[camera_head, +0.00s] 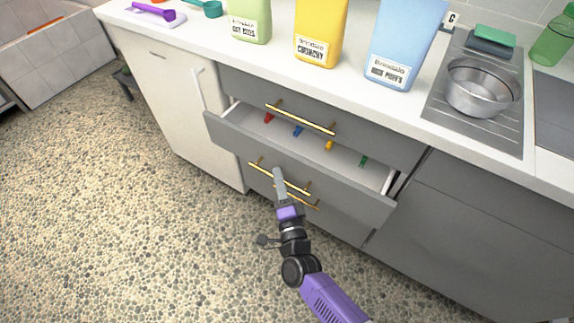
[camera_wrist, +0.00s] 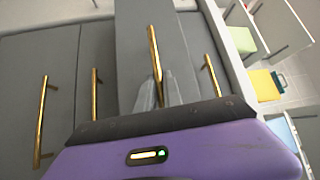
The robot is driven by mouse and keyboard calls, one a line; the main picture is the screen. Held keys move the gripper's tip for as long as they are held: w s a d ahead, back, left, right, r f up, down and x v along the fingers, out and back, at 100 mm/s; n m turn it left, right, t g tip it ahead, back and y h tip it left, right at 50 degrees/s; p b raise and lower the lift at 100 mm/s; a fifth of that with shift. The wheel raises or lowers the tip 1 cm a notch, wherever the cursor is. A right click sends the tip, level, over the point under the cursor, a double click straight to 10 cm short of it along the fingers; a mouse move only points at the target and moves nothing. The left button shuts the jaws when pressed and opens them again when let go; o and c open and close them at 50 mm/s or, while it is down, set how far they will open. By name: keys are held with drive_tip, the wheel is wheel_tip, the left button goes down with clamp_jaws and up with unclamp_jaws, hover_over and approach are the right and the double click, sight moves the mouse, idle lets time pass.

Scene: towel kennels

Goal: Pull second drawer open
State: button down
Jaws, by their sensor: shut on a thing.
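The second drawer (camera_head: 345,185) is pulled partly out of the grey cabinet, with its white inside showing. Small red, blue, yellow and green items lie inside it. Its gold bar handle (camera_head: 262,167) runs along the front. My gripper (camera_head: 279,178) is shut on this handle near its middle. In the wrist view the gold handle (camera_wrist: 152,42) passes between my clear fingers (camera_wrist: 158,92). The drawer front (camera_wrist: 130,45) stands out from the panels beside it.
The closed top drawer (camera_head: 350,125) has its own gold handle. Another gold handle (camera_head: 317,206) shows below. The counter holds green, yellow and blue containers (camera_head: 405,45) and a metal bowl (camera_head: 482,88). The pebbled floor (camera_head: 130,240) is clear at left.

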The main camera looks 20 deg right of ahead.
drive_tip(key=s+a, duration=1.3)
drive_tip(key=a, duration=0.5)
drive_tip(key=shift+s+a+b, duration=0.2)
drive_tip(key=shift+b, duration=0.2)
drive_tip(key=shift+f, duration=0.1)
drive_tip(key=c, duration=1.5)
unclamp_jaws()
drive_tip(key=shift+s+a+f, duration=0.15)
drive_tip(key=shift+s+a, duration=0.05)
drive_tip(key=shift+s, duration=1.1)
drive_tip(key=shift+s+a+f, duration=0.15)
drive_tip(key=shift+s+f, duration=0.05)
drive_tip(key=shift+s, duration=1.05)
drive_tip(key=shift+s+a+f, duration=0.15)
drive_tip(key=shift+s+a, duration=0.05)
drive_tip(key=shift+s, duration=1.1)
drive_tip(key=shift+a, duration=0.1)
